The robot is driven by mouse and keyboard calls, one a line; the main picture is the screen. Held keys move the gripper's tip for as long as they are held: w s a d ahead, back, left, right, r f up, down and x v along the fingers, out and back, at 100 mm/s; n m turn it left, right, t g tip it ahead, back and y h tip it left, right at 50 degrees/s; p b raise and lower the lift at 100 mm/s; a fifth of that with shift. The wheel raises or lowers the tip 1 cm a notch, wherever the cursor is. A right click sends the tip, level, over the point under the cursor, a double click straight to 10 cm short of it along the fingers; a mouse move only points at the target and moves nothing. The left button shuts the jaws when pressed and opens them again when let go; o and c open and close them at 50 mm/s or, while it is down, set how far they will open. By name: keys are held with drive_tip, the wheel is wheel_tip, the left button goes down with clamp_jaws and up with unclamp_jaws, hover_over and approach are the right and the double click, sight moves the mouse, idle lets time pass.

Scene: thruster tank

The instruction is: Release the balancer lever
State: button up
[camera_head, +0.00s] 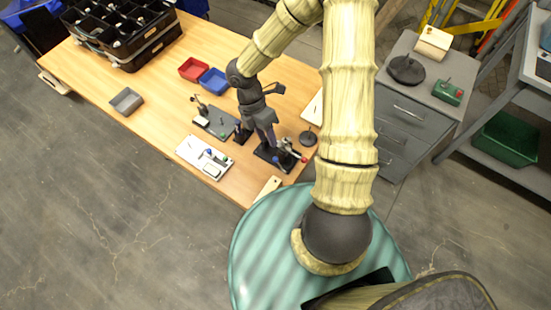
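My gripper (256,136) points down over the right part of the wooden workbench. Its two dark fingers look spread apart, with nothing visible between them. Just right of the fingers is a small device on a black base (275,156) with metal parts and a red knob (304,159). This may be the balancer, but I cannot tell for sure which part is its lever. The right finger partly covers the device. Whether it touches the device cannot be told.
A grey drawer cabinet (405,110) stands right.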

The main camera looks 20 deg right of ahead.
sight(275, 160)
drive_tip(key=x, duration=1.1)
drive_tip(key=shift+r, duration=0.1)
drive_tip(key=shift+c, duration=0.5)
clamp_jaws()
